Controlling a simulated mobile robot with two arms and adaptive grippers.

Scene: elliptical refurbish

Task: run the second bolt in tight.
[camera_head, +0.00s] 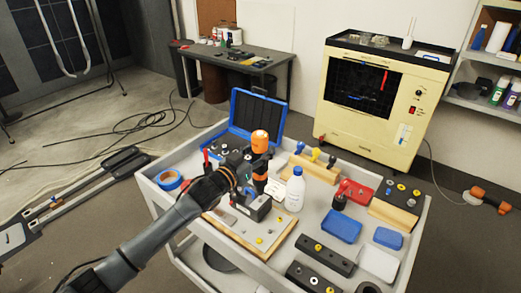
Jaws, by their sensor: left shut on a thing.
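My left gripper (250,178) reaches in from the lower left over the cart. It is shut on an upright black-and-orange power tool (260,142), whose rounded orange top stands above the fingers. The tool's lower end is partly hidden by the gripper and a dark block (260,208). Below is a wood-edged board (262,252) with a pale top and small yellow and metal parts on it. I cannot tell which of these are bolts, or whether the tool touches one. My right gripper is not in view.
The grey cart (420,235) has a raised rim and is crowded. A white bottle (295,189) stands close right of the tool. An open blue case (258,112), blue tape (169,180), blue boxes (341,227) and dark bars with knobs (320,254) surround the board.

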